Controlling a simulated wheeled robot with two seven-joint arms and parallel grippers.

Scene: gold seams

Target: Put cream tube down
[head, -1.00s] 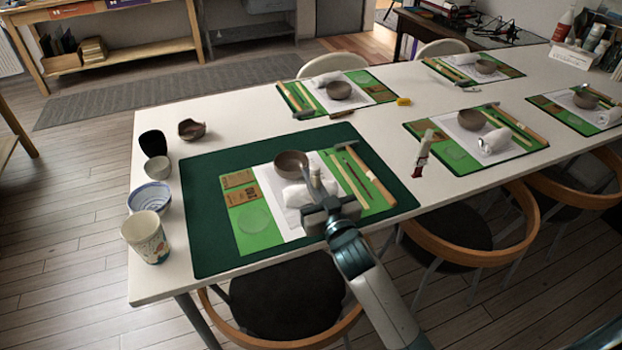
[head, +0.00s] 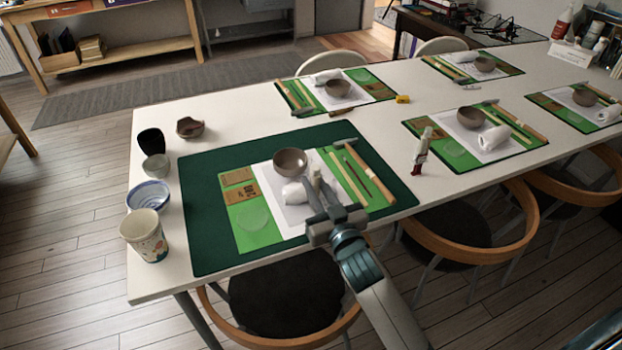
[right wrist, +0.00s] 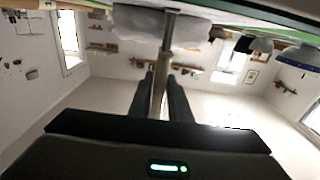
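The small pale cream tube (head: 316,180) stands about upright near the right edge of the white sheet, beside the rolled white cloth (head: 293,192). My right gripper (head: 321,188) is low at the front of this place setting, its two dark fingers spread apart on either side of the tube. In the right wrist view the slim tube (right wrist: 159,92) shows between the fingers (right wrist: 162,80), with a narrow gap beside it. The tube's foot is hidden by the gripper in the head view. My left gripper is not in view.
Wooden tools (head: 370,176) lie to the right on the green mat (head: 213,250). Cups and bowls (head: 148,195) line the left edge. A red and white bottle (head: 421,152) stands right of the mat. Chairs stand along the front.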

